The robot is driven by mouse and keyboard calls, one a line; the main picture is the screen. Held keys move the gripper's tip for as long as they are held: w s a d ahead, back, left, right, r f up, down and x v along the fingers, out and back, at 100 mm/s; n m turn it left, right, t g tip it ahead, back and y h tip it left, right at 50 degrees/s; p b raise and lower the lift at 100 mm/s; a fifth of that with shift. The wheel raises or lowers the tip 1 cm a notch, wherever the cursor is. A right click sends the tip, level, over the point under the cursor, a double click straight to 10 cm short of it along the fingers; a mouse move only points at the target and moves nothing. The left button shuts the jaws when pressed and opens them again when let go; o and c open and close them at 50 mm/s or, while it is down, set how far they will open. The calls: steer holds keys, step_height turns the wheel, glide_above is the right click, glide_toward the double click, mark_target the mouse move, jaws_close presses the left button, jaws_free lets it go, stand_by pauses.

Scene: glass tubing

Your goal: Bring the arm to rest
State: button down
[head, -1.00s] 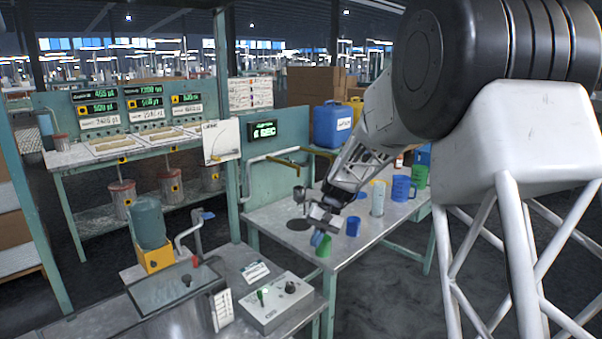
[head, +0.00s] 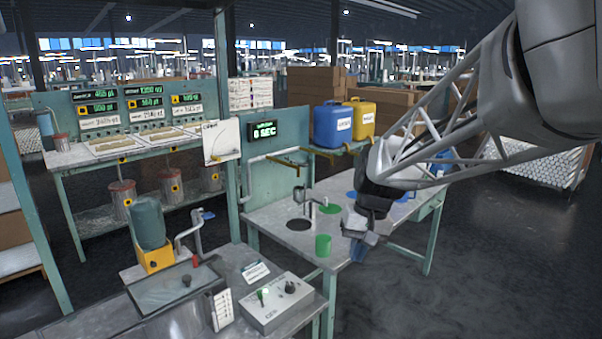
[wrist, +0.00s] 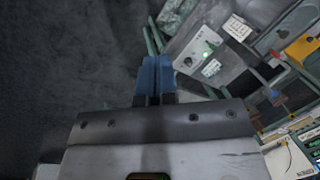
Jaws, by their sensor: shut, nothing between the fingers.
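My gripper (head: 361,252) hangs at the front right edge of the grey work table (head: 270,222) in the head view, pointing down. In the wrist view its two blue fingers (wrist: 154,76) are together with nothing between them.
A control box (head: 277,302) with a lit green button stands on the front bench, beside a sink-like basin (head: 175,287). Blue (head: 333,125) and yellow (head: 362,118) canisters stand on a shelf behind the table. The floor right of the table is clear.

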steer(key=s+d+t+h, duration=0.1)
steer(key=s+d, duration=0.2)
steer(key=s, duration=0.9)
steer(key=s+d+f+t+h, duration=0.1)
steer(key=s+d+t, duration=0.1)
steer(key=s, duration=1.1)
steer(key=shift+d+h, duration=0.3)
steer(key=shift+d, duration=0.4)
